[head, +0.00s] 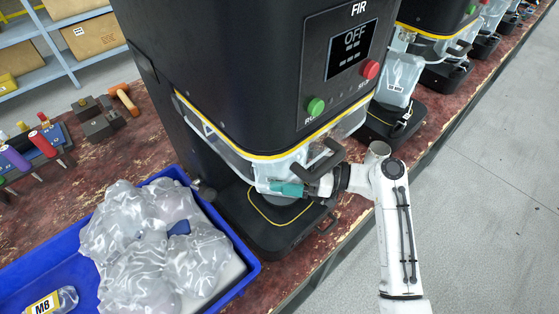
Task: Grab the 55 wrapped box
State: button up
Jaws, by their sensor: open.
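No number 55 can be read on anything in view, so I cannot tell which thing is the 55 wrapped box. Several bundles in clear crinkled plastic (150,240) lie heaped in a blue tray (245,268) at the lower left; what is inside them is mostly hidden. My gripper (308,183) is open at the front of the near machine, low by its clear guard and to the right of the tray. A small teal piece (286,189) shows at the finger ends; I cannot tell whether it belongs to the gripper.
The near black machine (225,70) reads OFF and has a dark handle (324,160) close to my gripper. Similar machines (440,25) line the bench to the right. Grey floor at the right is clear.

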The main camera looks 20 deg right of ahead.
jog(key=shift+a, duration=0.1)
jog(key=shift+c, duration=0.2)
jog(key=c, duration=1.2)
